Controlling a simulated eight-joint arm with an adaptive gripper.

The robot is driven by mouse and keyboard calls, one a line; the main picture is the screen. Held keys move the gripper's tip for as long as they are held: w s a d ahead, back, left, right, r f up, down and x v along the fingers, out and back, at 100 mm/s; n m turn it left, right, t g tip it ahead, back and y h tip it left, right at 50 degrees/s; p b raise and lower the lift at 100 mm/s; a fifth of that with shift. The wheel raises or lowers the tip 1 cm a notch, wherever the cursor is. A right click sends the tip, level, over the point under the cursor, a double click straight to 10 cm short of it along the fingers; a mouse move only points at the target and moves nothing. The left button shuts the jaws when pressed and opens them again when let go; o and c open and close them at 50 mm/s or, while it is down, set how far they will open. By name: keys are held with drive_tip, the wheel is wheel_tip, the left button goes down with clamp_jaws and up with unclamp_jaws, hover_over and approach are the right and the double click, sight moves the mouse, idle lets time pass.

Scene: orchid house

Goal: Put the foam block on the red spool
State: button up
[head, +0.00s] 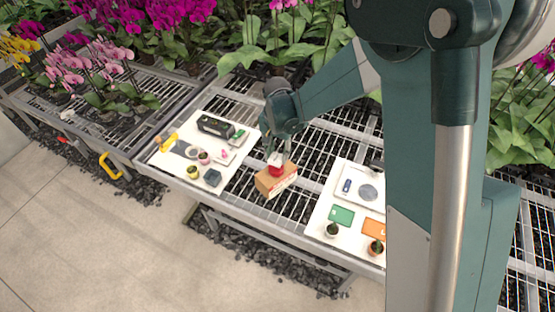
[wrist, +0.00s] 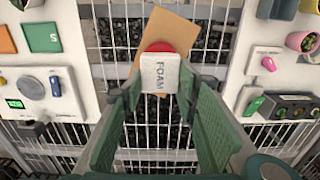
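The white foam block (wrist: 160,75), lettered FOAM, is between the fingertips of my gripper (wrist: 160,90), which look closed against its two sides. In the head view it is a small white patch (head: 276,158) under my gripper (head: 278,150). The red spool (head: 276,171) stands on a brown cardboard box (head: 270,184), directly below the block. In the wrist view only a red rim of the spool (wrist: 158,46) shows past the block, which hides the rest. I cannot tell whether block and spool touch.
The box sits on an open wire bench (head: 300,204). A white board (head: 230,157) on the left holds small pots, a black device and tools. Another white board (head: 319,222) on the right holds a scale (head: 365,190), green and orange cards and small potted plants. Orchids stand behind.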

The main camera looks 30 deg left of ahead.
sight(277, 156)
drive_tip(key=shift+f, duration=1.6)
drive_tip(key=shift+f, duration=0.2)
drive_tip(key=o, duration=0.6)
drive_tip(key=shift+r, duration=0.15)
drive_tip(key=shift+r, duration=6.05)
